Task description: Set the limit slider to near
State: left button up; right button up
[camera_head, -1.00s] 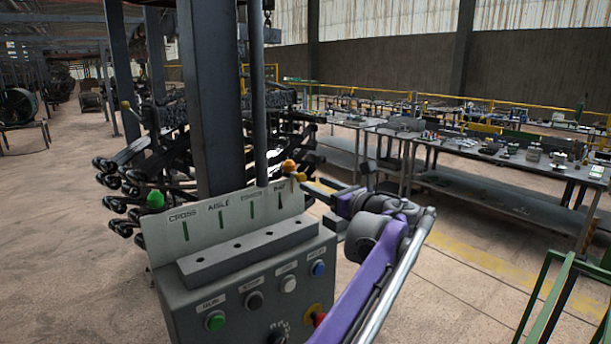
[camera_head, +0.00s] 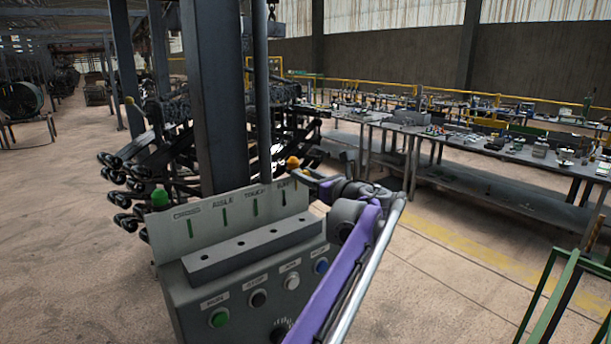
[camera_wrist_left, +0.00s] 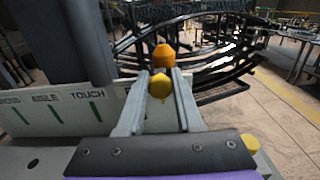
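The grey control panel (camera_head: 276,201) has slots labelled CROSS, AISLE and TOUCH, and a fourth at the right whose label I cannot read surely. I see no label naming a limit slider. A round yellow knob (camera_wrist_left: 160,87) is between the fingertips of my left gripper (camera_wrist_left: 161,74) in the left wrist view. The fingers stand apart with it between them; I cannot tell whether they press on it. My left gripper (camera_head: 297,174) reaches the panel's upper right corner in the head view. An orange dome (camera_head: 293,162) is just beyond it. My right gripper is not in view.
Below are buttons, including a green one (camera_head: 219,317). A dark column (camera_head: 215,110) rises behind the panel, beside racks of black springs (camera_head: 125,175). Another yellow knob (camera_wrist_left: 250,143) is right of my gripper.

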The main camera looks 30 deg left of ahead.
pick_arm(q)
grip_shut()
dwell(1.0)
